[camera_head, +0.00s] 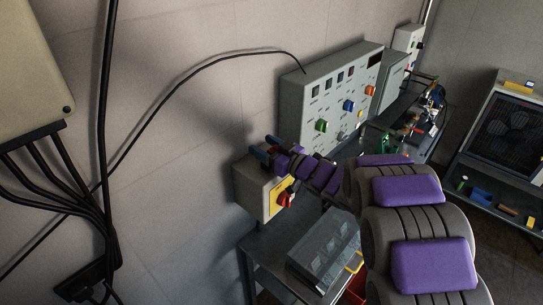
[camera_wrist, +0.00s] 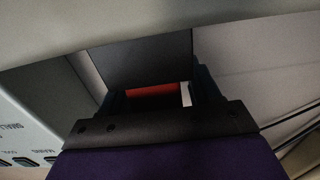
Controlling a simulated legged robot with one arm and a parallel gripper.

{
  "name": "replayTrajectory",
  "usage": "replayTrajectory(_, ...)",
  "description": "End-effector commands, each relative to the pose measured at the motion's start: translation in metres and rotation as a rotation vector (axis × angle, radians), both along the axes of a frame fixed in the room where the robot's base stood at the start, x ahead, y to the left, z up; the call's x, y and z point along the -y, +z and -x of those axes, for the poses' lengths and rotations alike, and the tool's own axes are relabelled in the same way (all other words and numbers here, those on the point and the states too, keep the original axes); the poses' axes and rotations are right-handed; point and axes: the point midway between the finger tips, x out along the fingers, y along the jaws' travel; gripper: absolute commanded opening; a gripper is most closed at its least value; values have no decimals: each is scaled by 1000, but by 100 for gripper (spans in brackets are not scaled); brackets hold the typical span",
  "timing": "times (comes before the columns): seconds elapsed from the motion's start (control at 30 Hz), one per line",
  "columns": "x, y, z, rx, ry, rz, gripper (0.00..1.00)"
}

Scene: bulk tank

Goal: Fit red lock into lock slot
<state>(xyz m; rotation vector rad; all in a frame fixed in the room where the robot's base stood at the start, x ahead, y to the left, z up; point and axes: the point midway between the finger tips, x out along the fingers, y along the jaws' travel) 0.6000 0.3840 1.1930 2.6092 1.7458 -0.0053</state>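My gripper (camera_head: 270,147) is at the end of my purple and grey arm, just above a grey switch box (camera_head: 248,191) on the wall. In the wrist view a red block with a white edge, seemingly the red lock (camera_wrist: 150,90), sits between the dark fingers, which appear closed on it. Most of the lock is hidden, and I cannot make it out in the head view. The box has a yellow plate with a red rotary handle (camera_head: 285,198) on its front. The lock slot itself is too small to make out.
A grey control panel (camera_head: 317,105) with coloured knobs is on the wall to the right. A grey slanted box (camera_head: 325,249) lies on the metal table below. Black cables hang at the left. A shelf with a fan unit (camera_head: 508,135) stands at far right.

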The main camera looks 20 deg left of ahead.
Motion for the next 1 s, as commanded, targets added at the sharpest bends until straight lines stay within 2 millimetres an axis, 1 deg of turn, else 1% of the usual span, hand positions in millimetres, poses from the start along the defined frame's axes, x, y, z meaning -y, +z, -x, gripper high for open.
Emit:
replayTrajectory(0.03,2,1,0,0,-1,-1,57)
replayTrajectory(0.07,3,1,0,1,-1,-2,54)
replayTrajectory(0.3,10,3,0,1,-1,-6,31)
replayTrajectory(0.47,10,3,0,0,-3,-6,16)
replayTrajectory(0.5,9,3,-1,0,-3,-5,14)
replayTrajectory(0.57,9,2,-1,0,-4,-5,14)
replayTrajectory(0.6,9,2,-1,0,-4,-5,8)
replayTrajectory(0.77,8,2,-2,0,-4,-4,8)
replayTrajectory(0.83,8,6,-2,1,-4,-4,8)
replayTrajectory(0.93,7,19,-1,2,-3,-6,8)
replayTrajectory(1.0,6,33,-1,5,-2,-5,8)
